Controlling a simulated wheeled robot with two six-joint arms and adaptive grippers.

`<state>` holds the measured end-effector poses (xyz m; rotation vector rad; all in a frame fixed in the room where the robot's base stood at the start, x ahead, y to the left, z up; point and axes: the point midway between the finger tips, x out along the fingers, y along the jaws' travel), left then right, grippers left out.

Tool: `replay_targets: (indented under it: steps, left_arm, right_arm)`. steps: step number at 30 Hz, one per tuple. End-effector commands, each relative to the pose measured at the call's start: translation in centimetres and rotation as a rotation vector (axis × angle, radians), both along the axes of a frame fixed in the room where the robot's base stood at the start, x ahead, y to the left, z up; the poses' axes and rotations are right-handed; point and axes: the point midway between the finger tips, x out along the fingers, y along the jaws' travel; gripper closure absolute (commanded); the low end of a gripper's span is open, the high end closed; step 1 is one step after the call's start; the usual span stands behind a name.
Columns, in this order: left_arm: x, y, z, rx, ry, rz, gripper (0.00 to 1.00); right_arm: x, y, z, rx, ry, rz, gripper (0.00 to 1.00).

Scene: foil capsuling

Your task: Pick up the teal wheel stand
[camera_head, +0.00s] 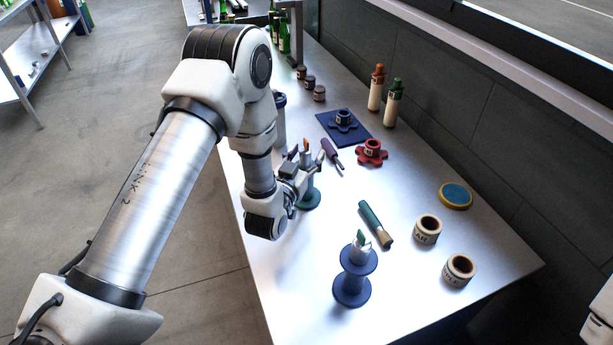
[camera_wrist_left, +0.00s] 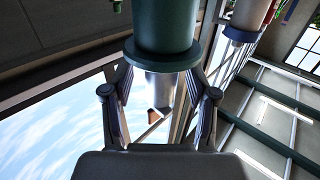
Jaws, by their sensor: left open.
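The teal wheel stand (camera_head: 311,198) stands upright on the metal table, partly hidden behind my left gripper (camera_head: 306,174). It has a teal base and a top with an orange tip. In the left wrist view, the teal wheel stand (camera_wrist_left: 165,28) shows as a thick teal cylinder with a flange, a silver part and an orange tip. My left gripper (camera_wrist_left: 160,82) is open, with one finger on each side of the silver part, close to the flange. I cannot tell whether the fingers touch it. My right gripper is not in view.
A blue stand (camera_head: 352,287) is nearer the front. A teal-handled brush (camera_head: 374,222), a purple tool (camera_head: 331,155) and a red holder (camera_head: 371,152) lie nearby. Cream rings (camera_head: 427,230) are at the right. Another stand (camera_head: 280,118) is just behind the gripper.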

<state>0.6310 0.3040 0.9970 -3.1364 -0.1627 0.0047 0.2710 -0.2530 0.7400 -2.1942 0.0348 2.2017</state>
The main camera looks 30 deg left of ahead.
Motion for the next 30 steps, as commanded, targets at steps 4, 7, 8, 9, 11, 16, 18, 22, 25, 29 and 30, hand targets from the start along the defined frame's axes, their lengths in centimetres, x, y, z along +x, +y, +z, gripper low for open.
replay_targets:
  steps: [4, 7, 8, 9, 11, 16, 18, 22, 25, 29, 30]
  left_arm:
    - [0.2, 0.0, -0.1, 0.0, 0.001, 0.0, 0.42]
    - [0.2, 0.0, -0.1, 0.0, 0.001, 0.0, 0.52]
    - [0.2, 0.0, -0.1, 0.0, 0.001, 0.0, 0.63]
    - [0.2, 0.0, -0.1, 0.0, 0.001, 0.0, 0.77]
    - [0.2, 0.0, -0.1, 0.0, 0.001, 0.0, 0.98]
    - [0.2, 0.0, 0.0, 0.0, -0.001, 0.0, 1.0]
    - [0.2, 0.0, -0.1, 0.0, 0.0, 0.0, 1.0]
    - [0.2, 0.0, -0.1, 0.0, 0.001, 0.0, 1.0]
    - [0.3, 0.0, 0.2, 0.0, 0.001, 0.0, 1.0]
    - [0.8, 0.0, 1.2, 0.0, 0.0, 0.0, 1.0]
    - [1.0, 0.1, 1.6, 0.0, -0.001, -0.001, 1.0]
  right_arm:
    - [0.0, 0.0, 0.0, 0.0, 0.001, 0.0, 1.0]
    - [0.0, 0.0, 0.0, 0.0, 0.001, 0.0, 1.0]
    - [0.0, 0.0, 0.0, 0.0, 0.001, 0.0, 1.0]
    - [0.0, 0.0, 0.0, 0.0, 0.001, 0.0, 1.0]
    - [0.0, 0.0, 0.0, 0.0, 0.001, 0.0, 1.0]
    - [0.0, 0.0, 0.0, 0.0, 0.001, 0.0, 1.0]
    - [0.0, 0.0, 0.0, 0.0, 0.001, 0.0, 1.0]
    - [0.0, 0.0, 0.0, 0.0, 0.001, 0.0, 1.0]
    - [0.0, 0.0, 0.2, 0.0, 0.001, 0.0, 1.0]
    - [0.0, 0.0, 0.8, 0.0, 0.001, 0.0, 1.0]
    - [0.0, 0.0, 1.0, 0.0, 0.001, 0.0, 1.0]
